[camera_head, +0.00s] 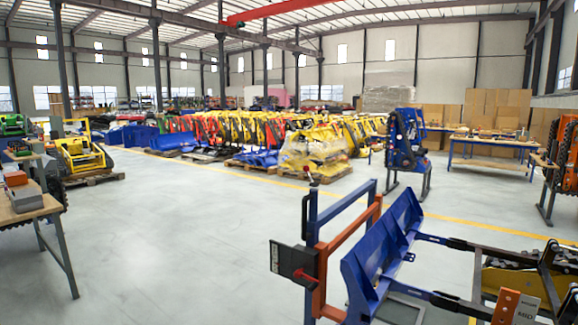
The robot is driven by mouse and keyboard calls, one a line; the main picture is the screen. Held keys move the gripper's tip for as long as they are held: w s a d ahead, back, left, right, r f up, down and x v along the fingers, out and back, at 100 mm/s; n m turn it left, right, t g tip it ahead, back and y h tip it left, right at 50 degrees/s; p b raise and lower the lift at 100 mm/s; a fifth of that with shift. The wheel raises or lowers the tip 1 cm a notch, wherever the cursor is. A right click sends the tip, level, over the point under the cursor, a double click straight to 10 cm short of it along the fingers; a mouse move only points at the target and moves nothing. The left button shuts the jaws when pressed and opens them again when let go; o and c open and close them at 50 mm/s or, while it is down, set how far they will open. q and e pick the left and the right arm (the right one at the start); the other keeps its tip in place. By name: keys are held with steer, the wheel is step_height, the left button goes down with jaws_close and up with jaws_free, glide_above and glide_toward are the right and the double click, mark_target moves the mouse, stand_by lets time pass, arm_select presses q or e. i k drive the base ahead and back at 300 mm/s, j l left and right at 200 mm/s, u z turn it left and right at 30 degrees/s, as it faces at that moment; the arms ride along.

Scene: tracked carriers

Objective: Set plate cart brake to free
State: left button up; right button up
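A blue and orange upright frame (313,225), which may be the plate cart, stands at the lower middle right. A black panel (286,258) with a white label is on its left side, and a small red lever or pointer (305,277) shows on the panel. I cannot read the label or tell the lever's setting. A thin post with a dark red knob (307,169) rises at the frame's top left. A long blue plate (385,250) stands tilted beside the frame. Neither of my grippers is in view.
Black arms (455,243) run from the blue plate to a yellow and black tracked machine at the lower right. A wooden workbench (30,208) stands at the left edge. A blue machine (407,145) stands behind the frame. The grey floor (190,230) at left centre is clear.

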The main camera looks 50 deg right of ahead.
mark_target(306, 169)
steer(key=i+j+z, duration=0.15)
steer(key=i+z, duration=0.2)
steer(key=i, duration=0.9)
steer(key=i+z, duration=0.1)
steer(key=z, duration=0.3)
steer(key=i+z, duration=0.1)
steer(key=z, duration=0.3)
steer(key=i+j+z, duration=0.1)
steer(key=z, duration=0.3)
